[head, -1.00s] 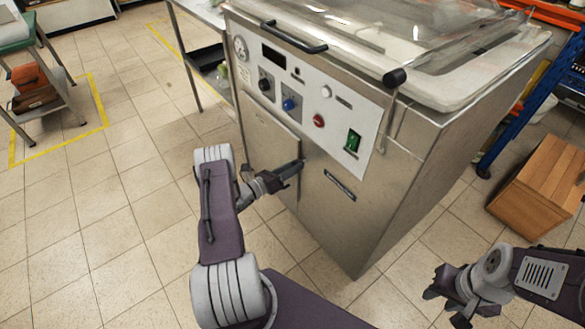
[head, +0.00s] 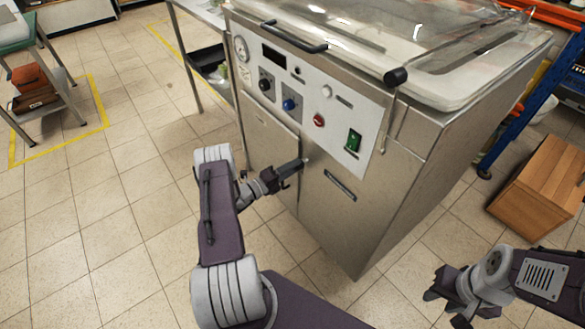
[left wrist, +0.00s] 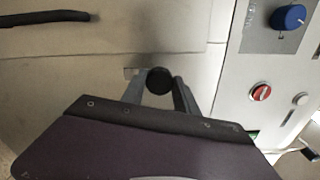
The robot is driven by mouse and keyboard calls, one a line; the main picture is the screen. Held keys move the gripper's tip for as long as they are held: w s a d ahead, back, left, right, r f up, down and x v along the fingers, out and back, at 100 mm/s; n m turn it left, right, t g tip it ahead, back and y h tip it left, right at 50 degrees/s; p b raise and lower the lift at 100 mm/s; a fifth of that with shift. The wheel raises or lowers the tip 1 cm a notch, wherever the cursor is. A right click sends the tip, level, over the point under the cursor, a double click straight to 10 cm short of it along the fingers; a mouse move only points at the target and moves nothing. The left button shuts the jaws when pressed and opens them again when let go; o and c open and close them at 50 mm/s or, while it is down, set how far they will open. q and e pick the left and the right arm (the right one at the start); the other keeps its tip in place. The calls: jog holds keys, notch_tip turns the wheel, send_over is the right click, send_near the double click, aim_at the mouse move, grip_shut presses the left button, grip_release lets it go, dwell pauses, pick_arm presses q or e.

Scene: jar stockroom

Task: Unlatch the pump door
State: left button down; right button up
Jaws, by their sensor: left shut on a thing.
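The pump door (head: 270,145) is the flat steel panel low on the front of the steel machine, and it looks closed. In the left wrist view the door (left wrist: 110,35) fills the upper left, with a dark bar handle (left wrist: 45,18). My left gripper (head: 300,164) is at the door's right edge. In the left wrist view its fingers (left wrist: 158,88) are shut on a round black latch knob (left wrist: 158,80). My right gripper (head: 447,298) is open and empty, away from the machine.
A fixed handle slot (head: 340,185) is to the right. A wooden cabinet (head: 540,190) stands at right.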

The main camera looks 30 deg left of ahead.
pick_arm(q)
jog(key=shift+n, duration=0.5)
jog(key=c, duration=0.9)
grip_release()
jog(key=shift+s, duration=0.15)
jog(key=p+v, duration=0.1)
jog(key=v, duration=0.8)
jog(key=shift+p, duration=0.3)
